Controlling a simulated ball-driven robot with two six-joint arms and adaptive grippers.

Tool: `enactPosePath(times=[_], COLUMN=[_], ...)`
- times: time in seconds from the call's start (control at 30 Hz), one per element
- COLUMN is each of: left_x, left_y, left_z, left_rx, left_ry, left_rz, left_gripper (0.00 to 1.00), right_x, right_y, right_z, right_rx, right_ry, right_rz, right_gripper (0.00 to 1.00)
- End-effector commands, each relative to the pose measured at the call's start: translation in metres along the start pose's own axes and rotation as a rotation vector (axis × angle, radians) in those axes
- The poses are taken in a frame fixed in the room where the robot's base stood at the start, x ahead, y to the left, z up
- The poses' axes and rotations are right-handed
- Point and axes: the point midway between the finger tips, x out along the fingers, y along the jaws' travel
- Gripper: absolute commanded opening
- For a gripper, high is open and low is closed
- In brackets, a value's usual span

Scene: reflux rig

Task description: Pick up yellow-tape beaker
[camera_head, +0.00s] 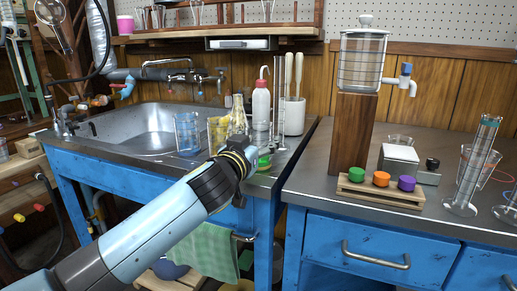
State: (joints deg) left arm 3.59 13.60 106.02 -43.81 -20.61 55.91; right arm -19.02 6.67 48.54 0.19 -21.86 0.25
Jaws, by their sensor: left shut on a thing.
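The yellow-tape beaker (217,132) is at the right end of the sink counter, its lower part partly behind my left gripper. My left gripper (238,155) reaches in from the lower left and is shut on the yellow-tape beaker; the fingertips are largely hidden by the gripper body. I cannot tell whether the beaker is clear of the counter. A clear beaker with a blue mark (187,134) stands just left of it. A green-marked glass (264,161) is close to the right of the gripper. My right gripper is not in view.
A clear flask (238,118), a red-capped wash bottle (261,107) and a white utensil pot (293,116) stand close behind. The sink (140,128) lies left. On the right bench are a wooden block (352,134), colored caps (381,179) and tall cylinders (474,170).

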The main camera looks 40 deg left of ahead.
Motion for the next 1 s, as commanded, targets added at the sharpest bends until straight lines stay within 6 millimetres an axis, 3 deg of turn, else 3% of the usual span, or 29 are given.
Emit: enactPosePath(times=[0.17, 0.63, 1.0], left_x=[0.0, 0.0, 0.0], left_y=[0.0, 0.0, 0.0], left_z=[0.0, -0.009, -0.046], left_rx=[0.0, 0.0, -0.001], left_ry=[0.001, 0.002, 0.005], left_rz=[0.0, 0.0, 0.001], left_gripper=[0.19, 0.19, 0.19], right_x=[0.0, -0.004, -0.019], right_y=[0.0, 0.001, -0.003], right_z=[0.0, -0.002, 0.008], right_rx=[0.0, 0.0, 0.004], right_ry=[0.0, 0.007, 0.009], right_rz=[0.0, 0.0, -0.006], right_gripper=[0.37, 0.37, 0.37])
